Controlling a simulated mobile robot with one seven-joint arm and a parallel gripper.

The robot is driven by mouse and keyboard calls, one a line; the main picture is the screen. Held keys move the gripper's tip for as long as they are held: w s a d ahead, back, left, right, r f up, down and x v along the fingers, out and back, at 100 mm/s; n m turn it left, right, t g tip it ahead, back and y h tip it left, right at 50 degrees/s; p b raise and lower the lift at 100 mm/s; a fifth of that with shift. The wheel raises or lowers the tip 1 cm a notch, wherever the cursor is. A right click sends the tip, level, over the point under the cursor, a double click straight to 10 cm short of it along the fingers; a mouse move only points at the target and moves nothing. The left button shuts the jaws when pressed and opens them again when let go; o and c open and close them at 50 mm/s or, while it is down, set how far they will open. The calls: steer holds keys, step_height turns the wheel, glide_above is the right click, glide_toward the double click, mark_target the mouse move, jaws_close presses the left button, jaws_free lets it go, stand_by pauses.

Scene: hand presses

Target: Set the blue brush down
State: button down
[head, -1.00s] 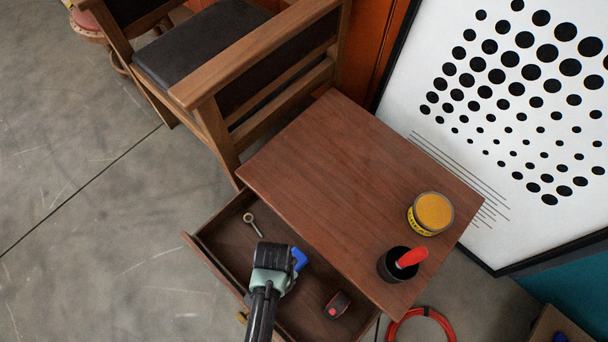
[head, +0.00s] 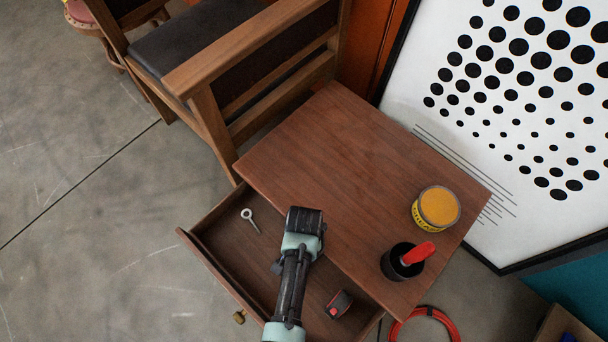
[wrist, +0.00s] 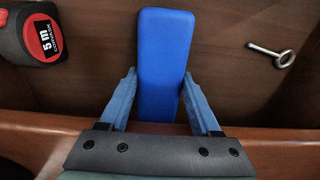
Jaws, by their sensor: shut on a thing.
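The blue brush (wrist: 164,55) shows in the wrist view as a plain blue block between my two fingers, its far end reaching past the fingertips. My gripper (wrist: 161,85) is shut on it. In the head view my gripper (head: 305,222) is over the inner part of the open drawer (head: 222,284), beside the tabletop's (head: 330,150) near edge. The brush is hidden behind my arm there. I cannot tell whether the brush touches the drawer floor or the tabletop.
A metal eye bolt (head: 250,219) and a black-and-red tape measure (head: 339,304) lie in the drawer. A yellow tin (head: 438,208) and a black cup (head: 398,263) holding a red-handled thing stand at the tabletop's right. The tabletop's left and middle are clear. An armchair (head: 235,50) stands behind.

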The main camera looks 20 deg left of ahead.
steer(key=shift+f, duration=0.15)
steer(key=shift+c, duration=0.5)
jaws_free()
step_height(320, 180, up, 12)
steer(key=p, duration=0.5)
steer(key=shift+p, duration=0.3)
